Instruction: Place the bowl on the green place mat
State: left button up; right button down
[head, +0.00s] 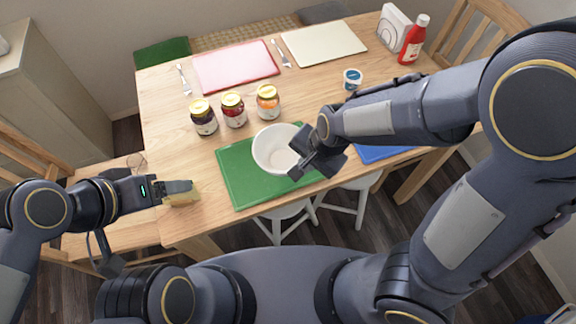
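The white bowl (272,150) stands upright on the green place mat (240,187) at the front of the wooden table. The mat shows on the bowl's left, front and back sides. My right gripper (303,166) is at the bowl's right rim and hides part of it. I cannot tell whether its fingers are closed on the rim or only beside it. My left gripper (187,188) is at the table's left front edge, away from the bowl, over a yellowish block (182,197). I cannot tell whether it holds that block.
Several lidded jars (233,110) stand behind the mat. A pink mat (236,66) and a cream mat (324,43) lie at the back with forks. A blue mat (384,154) is partly under my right arm. A small tub (352,79) and a red bottle (413,42) stand at right.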

aim_at(293, 157)
jog(key=w+a+f, duration=0.1)
jog(key=f, duration=0.1)
jog(key=w+a+f+b, duration=0.1)
jog(key=w+f, duration=0.2)
jog(key=w, duration=0.1)
jog(key=shift+a+f, duration=0.4)
jog(key=shift+w+a+f+b, duration=0.2)
jog(key=shift+w+f+b, duration=0.1)
jog(key=shift+f, duration=1.6)
jog(key=shift+f+b, duration=0.25)
jog(key=shift+b, duration=0.1)
jog(key=c, duration=1.5)
grip_release()
jog(key=shift+r, duration=0.1)
